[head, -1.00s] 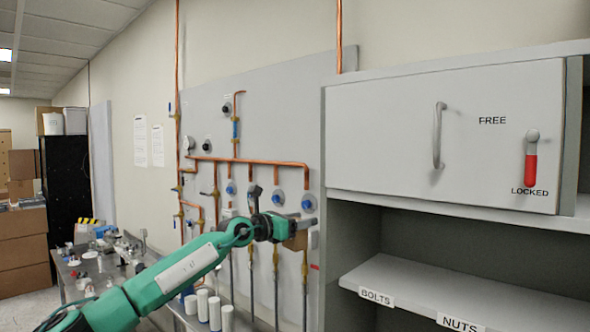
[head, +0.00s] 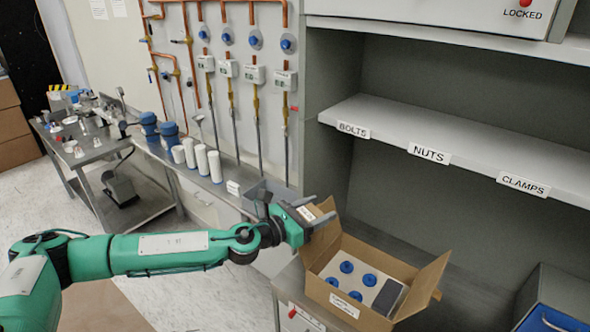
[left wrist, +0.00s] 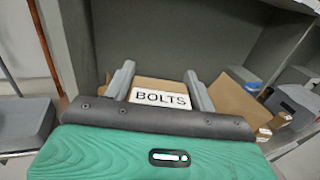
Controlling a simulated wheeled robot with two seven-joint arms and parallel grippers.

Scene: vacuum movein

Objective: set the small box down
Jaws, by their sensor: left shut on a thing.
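My left gripper (head: 314,211) is shut on a small cardboard box (left wrist: 148,84). The box carries a white BOLTS label, facing the left wrist camera between the two grey fingers. In the head view the small box (head: 306,213) is mostly hidden by the fingers, with a bit of its label showing. It is held up near the left rim of a large open carton (head: 417,280); I cannot tell whether they touch. My right gripper is not in view.
The carton holds several blue-capped items (head: 347,267) and stands below an empty shelf (head: 440,130) marked BOLTS, NUTS and CLAMPS. White cylinders (head: 202,160) line the bench on the left. A blue bin (head: 560,300) is at the lower right.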

